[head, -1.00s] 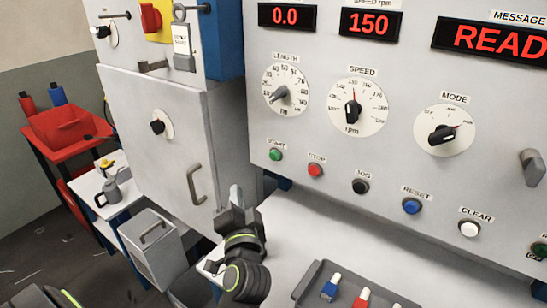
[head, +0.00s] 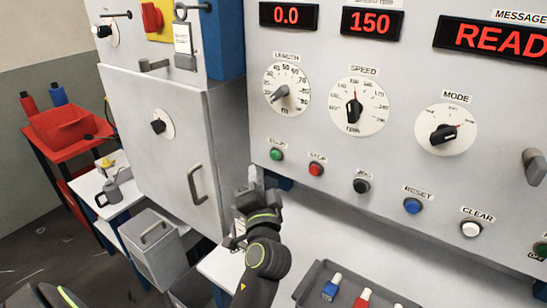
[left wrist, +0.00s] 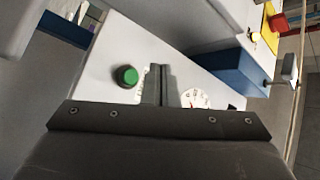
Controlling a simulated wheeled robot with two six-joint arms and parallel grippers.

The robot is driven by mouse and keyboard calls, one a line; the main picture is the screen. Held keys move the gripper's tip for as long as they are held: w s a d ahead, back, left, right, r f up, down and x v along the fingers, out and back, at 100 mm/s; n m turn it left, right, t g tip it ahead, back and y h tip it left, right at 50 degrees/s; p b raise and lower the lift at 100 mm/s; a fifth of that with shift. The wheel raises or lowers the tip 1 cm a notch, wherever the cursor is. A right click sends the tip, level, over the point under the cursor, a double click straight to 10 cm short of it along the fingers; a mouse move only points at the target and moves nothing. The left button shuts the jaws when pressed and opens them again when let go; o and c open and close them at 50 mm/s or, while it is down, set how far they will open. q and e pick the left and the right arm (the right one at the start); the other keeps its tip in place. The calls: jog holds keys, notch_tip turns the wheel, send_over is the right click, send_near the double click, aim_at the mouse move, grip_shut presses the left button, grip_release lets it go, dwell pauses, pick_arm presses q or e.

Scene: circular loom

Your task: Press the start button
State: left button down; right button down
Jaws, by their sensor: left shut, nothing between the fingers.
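The green start button (head: 277,154) is on the grey control panel, under its label and left of the red stop button (head: 316,169). My left gripper (head: 254,178) is shut and empty, just below and left of the start button in the head view, apart from it in the picture. In the left wrist view the green button (left wrist: 127,76) shows left of the shut fingers (left wrist: 159,72). I cannot tell the exact gap between fingertips and panel. The message display (head: 495,40) reads "READ", cut off by the frame edge. My right gripper is not in view.
Black jog (head: 361,186), blue reset (head: 412,206) and white clear (head: 470,229) buttons run to the right. Length (head: 287,90), speed (head: 358,107) and mode (head: 446,130) dials sit above. A grey cabinet with a handle (head: 195,185) stands left. A tray (head: 312,279) lies on the white shelf below.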

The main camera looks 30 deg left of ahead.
aim_at(275, 155)
pick_arm(q)
jog(key=w, duration=0.2)
jog(key=w+b, duration=0.1)
jog(key=w, duration=0.1)
jog(key=shift+w+d, duration=0.2)
jog(key=shift+w, duration=0.15)
dwell(1.6)
jog(key=shift+w, duration=0.1)
jog(key=shift+w, duration=0.3)
jog(key=shift+w+b, duration=0.4)
dwell(0.8)
jog(key=shift+s, duration=0.85)
